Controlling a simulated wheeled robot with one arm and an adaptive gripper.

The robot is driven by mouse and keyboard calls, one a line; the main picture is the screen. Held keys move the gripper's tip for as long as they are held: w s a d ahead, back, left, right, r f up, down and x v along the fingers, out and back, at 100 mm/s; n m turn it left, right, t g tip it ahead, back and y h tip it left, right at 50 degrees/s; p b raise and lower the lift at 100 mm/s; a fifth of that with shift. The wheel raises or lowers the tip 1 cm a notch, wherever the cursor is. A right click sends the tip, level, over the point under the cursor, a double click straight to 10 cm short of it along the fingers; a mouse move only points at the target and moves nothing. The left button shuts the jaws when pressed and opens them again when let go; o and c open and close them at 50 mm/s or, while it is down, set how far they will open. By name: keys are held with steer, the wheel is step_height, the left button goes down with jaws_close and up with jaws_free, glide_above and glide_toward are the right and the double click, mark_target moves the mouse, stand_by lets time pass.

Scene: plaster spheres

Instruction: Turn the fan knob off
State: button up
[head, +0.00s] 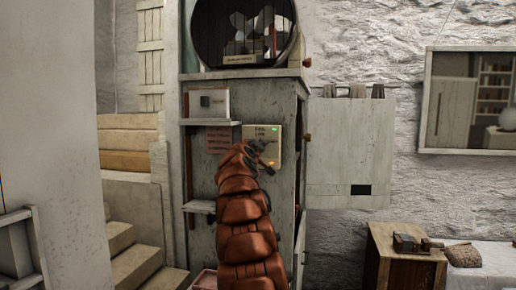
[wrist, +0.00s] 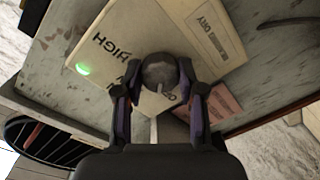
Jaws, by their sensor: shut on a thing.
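The fan knob (wrist: 160,71) is a round grey dial on a cream control panel (wrist: 107,22), which carries printed words including "HIGH". My gripper (wrist: 159,84) has one finger on each side of the knob and is shut on it. A green light (wrist: 83,69) glows at the panel's left edge in the wrist view. In the head view, the panel (head: 273,134) is on the front of a tall grey cabinet (head: 225,95). My gripper (head: 262,153) is at the panel's lower part there, and my brown arm and gripper hide the knob.
A large round opening (head: 245,35) with dark slats is at the cabinet top. A small shelf (head: 210,122) and a reddish notice (head: 218,139) are left of the panel. A pale hanging board (head: 350,145) is at right. Stairs (head: 135,260) rise at left; a wooden box (head: 405,262) stands lower right.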

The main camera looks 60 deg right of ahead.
steer(key=shift+r+n+p, duration=0.1)
steer(key=shift+n+p, duration=0.5)
steer(key=shift+n, duration=1.3)
steer(key=o, duration=1.1)
steer(key=shift+o, duration=0.2)
steer(key=shift+a, duration=0.1)
steer(key=v, duration=1.2)
steer(key=shift+w, duration=0.1)
